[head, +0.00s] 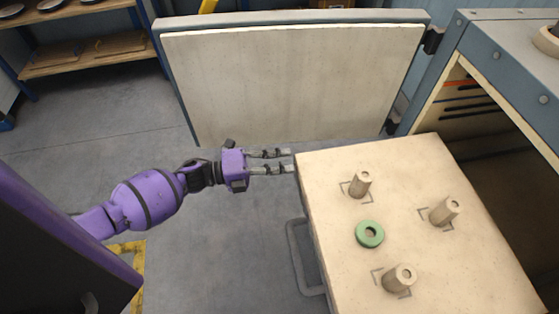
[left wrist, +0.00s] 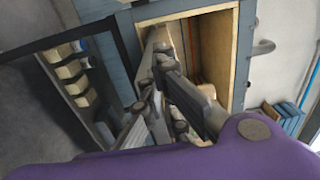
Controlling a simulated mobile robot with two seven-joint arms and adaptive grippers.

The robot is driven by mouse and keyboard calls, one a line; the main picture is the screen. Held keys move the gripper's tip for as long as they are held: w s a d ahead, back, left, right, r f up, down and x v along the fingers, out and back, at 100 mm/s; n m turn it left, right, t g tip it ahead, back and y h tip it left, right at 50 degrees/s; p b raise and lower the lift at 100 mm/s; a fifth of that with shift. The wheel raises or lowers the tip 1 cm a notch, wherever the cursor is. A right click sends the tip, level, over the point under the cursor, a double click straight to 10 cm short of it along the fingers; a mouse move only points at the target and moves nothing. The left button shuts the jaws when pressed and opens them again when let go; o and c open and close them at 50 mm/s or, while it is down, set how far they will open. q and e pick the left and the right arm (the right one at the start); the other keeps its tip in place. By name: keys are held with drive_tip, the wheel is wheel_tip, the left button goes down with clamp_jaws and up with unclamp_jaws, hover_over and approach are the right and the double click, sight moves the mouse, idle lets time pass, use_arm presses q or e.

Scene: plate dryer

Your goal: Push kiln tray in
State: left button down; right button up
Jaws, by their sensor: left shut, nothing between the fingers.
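The kiln tray (head: 430,263) is a thick cream slab at the right of the head view, pulled out of the kiln (head: 500,70). It bears three short posts (head: 445,210) and a green ring (head: 369,234). My left gripper (head: 288,161) is shut and empty. Its fingertips are at the tray's left edge, near the far corner; I cannot tell whether they touch it. In the left wrist view the fingers (left wrist: 160,75) point toward the kiln opening (left wrist: 215,50) and hide part of it. My right gripper is not in view.
The kiln door (head: 290,80) stands open behind my left gripper. A grey handle loop (head: 300,257) is low at the tray's left side. Wooden shelves (head: 90,58) stand at the back left. The floor (head: 225,240) left of the tray is clear.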

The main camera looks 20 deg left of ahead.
use_arm(q)
drive_tip(key=b, duration=0.7)
approach(400, 144)
drive_tip(key=w+d+f, duration=0.1)
drive_tip(key=w+d, duration=0.4)
drive_tip(key=w+d+f, duration=0.1)
drive_tip(key=w+d, duration=0.1)
drive_tip(key=d, duration=0.1)
drive_tip(key=shift+w+d+f, duration=0.15)
drive_tip(key=shift+w+f, duration=0.15)
drive_tip(key=shift+f, duration=0.05)
drive_tip(key=shift+w+d+b, duration=0.25)
drive_tip(key=shift+d+b, duration=0.05)
drive_tip(key=shift+d, duration=0.05)
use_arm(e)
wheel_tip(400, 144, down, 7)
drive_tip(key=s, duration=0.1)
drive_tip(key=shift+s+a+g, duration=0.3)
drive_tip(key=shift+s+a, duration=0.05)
use_arm(q)
drive_tip(key=shift+a, duration=0.1)
